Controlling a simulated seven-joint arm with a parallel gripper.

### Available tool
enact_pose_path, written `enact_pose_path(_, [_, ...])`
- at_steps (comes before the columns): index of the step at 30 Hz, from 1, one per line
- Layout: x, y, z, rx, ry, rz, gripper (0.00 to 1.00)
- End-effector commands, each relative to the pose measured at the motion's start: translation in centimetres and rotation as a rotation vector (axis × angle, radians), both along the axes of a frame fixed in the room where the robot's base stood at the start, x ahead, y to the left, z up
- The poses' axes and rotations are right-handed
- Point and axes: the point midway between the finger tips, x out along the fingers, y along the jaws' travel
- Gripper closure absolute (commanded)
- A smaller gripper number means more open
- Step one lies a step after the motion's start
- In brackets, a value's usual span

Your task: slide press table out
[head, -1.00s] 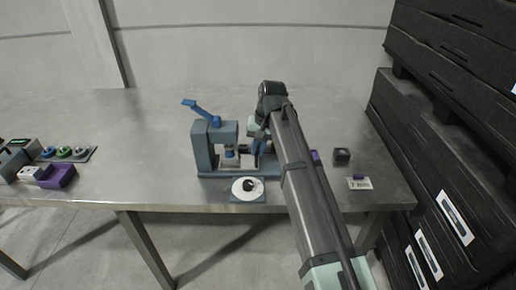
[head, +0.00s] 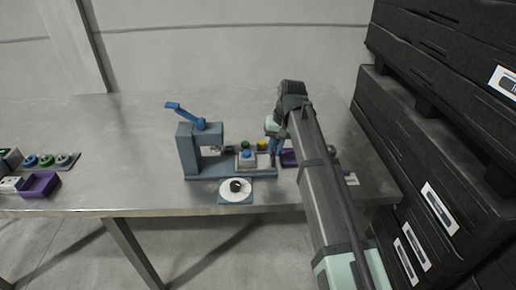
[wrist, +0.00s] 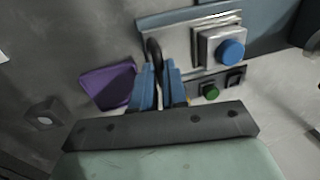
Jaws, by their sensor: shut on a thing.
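The press (head: 187,150) is a blue-grey frame with a raised blue lever, standing on the metal table. Its sliding press table (head: 239,165) sits out to the right of the frame and bears a silver block with a blue round top (head: 247,154). In the wrist view the block's blue top (wrist: 231,50) is at the upper right, on the grey plate. My gripper (wrist: 159,92) has its blue fingers closed on a dark curved handle (wrist: 153,50) at the plate's near end. In the head view my gripper (head: 273,148) is right of the block, partly hidden by my arm.
A white dial with a black knob (head: 236,187) is in front of the press. Green (head: 245,145) and yellow (head: 262,145) pieces are behind the press table. A purple tray (wrist: 107,86) is beside my fingers. Stacked black crates (head: 430,120) stand at the right.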

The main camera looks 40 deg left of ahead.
Motion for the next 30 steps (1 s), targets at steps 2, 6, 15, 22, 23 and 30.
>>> enact_pose_path(2, [0.77, -0.63, 0.06, 0.0, 0.0, -0.003, 1.0])
enact_pose_path(6, [1.15, -1.02, 0.06, 0.0, -0.001, -0.001, 1.0])
enact_pose_path(15, [1.32, -1.15, 0.06, -0.002, -0.005, -0.002, 0.84])
enact_pose_path(22, [1.19, -1.08, 0.04, -0.001, -0.003, -0.001, 0.62])
enact_pose_path(23, [1.19, -1.07, 0.04, -0.001, -0.003, -0.001, 0.62])
enact_pose_path(30, [1.12, -1.03, 0.14, 0.0, -0.001, -0.001, 0.62])
